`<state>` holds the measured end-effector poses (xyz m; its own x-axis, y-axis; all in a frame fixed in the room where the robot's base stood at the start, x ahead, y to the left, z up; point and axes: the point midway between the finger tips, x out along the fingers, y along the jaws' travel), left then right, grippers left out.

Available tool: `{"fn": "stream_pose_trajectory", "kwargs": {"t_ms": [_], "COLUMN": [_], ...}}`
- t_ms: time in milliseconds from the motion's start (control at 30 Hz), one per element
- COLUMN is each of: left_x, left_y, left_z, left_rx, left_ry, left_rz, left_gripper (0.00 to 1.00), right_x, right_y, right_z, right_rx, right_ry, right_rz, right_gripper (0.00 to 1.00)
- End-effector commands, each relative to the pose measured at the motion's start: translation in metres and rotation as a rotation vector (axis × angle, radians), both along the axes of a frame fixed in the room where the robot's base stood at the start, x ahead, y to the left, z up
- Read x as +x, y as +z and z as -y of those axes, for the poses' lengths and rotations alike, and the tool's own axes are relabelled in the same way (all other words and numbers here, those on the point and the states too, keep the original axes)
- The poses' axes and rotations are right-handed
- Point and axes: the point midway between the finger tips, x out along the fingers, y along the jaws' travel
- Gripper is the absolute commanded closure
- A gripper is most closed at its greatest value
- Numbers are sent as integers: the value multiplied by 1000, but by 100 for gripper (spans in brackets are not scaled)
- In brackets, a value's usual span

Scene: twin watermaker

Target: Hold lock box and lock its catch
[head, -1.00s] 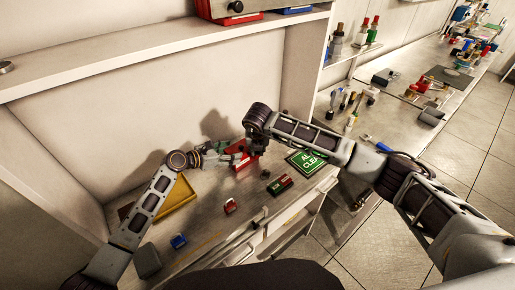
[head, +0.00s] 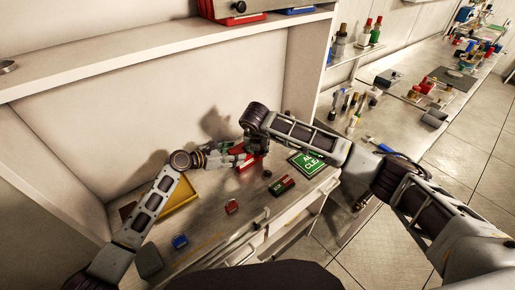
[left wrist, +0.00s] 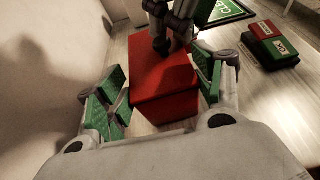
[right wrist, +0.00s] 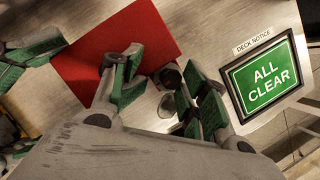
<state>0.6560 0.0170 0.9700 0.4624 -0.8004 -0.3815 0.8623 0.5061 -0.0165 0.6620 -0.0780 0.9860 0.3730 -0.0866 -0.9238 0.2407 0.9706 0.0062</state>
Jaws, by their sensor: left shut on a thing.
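The red lock box (head: 249,161) stands on the bench near the wall, partly hidden by my arms in the head view. My left gripper (head: 236,158) is shut on it from the left; in the left wrist view the red box (left wrist: 163,88) lies between the green finger pads. My right gripper (right wrist: 164,70) is at the box from above, its fingers apart. A dark round part (right wrist: 168,77), perhaps the catch, shows between them by the red face (right wrist: 105,50). Whether the fingers touch it I cannot tell.
A green ALL CLEAR sign (right wrist: 265,78) lies right of the box. A red and green block (head: 281,185), a small red block (head: 232,207) and a blue one (head: 180,242) lie towards the front edge. A yellow tray (head: 181,195) is beside my left arm.

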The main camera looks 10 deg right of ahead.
Motion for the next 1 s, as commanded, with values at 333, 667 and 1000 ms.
{"fn": "stream_pose_trajectory", "kwargs": {"t_ms": [333,667,1000], "left_x": [2,3,3], "left_y": [0,-1,-1], "left_z": [-3,-4,-5], "left_rx": [4,5,6], "left_ry": [6,8,8], "left_rz": [2,3,3], "left_gripper": [69,69,69], "right_x": [-10,-23,-30], "right_y": [24,57,70], "right_z": [-2,-6,-8], "right_rx": [1,2,2], "right_ry": [3,2,2], "right_rz": [0,-2,-4], "right_gripper": [56,56,56]}}
